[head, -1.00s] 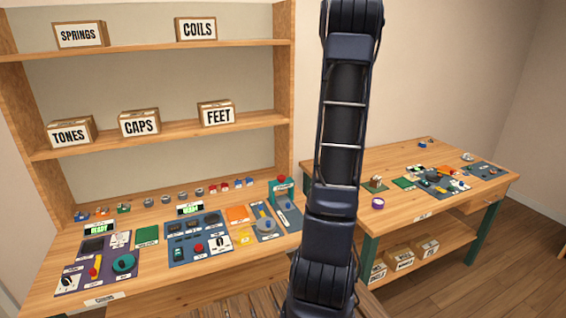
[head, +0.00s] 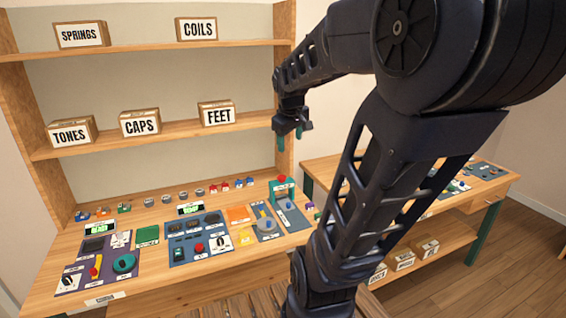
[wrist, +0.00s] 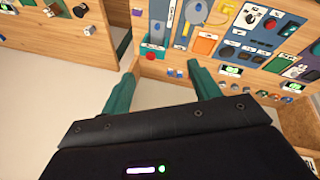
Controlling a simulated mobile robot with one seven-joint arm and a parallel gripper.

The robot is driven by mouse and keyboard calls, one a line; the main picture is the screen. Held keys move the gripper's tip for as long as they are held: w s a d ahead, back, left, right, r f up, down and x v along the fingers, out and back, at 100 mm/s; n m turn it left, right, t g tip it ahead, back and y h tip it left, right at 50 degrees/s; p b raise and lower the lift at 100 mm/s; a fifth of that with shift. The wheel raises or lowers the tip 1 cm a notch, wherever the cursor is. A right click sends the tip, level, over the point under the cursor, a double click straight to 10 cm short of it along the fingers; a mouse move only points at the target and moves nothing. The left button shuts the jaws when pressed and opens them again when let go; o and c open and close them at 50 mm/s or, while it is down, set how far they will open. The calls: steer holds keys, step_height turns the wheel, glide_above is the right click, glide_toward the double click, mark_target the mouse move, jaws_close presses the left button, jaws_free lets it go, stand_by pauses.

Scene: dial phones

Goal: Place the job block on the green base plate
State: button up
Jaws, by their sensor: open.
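A green plate (head: 147,236) lies flat on the left workbench, between the purple-grey panel and the blue panel, in the head view. I cannot tell if it is the green base plate. No block can be surely told as the job block; my arm hides much of the right table. My gripper (head: 293,135) hangs fingers down above the back right part of the left workbench, in front of the shelf. It is open and empty. In the wrist view its two green fingers (wrist: 160,75) are spread, with nothing between them.
The left workbench (head: 160,278) carries panels, a green stand with a red button (head: 282,180), and a back row of small parts. Shelves with labelled boxes (head: 216,113) rise behind. In the wrist view a small pale cube (wrist: 90,30) sits near a wooden edge.

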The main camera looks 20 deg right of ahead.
steer(key=s+a+f+m+y, duration=0.1)
steer(key=s+a+f+m, duration=0.1)
steer(key=s+a+m, duration=0.2)
steer(key=s+a, duration=0.3)
steer(key=s, duration=0.3)
steer(key=shift+s+y, duration=0.35)
steer(key=shift+y, duration=0.05)
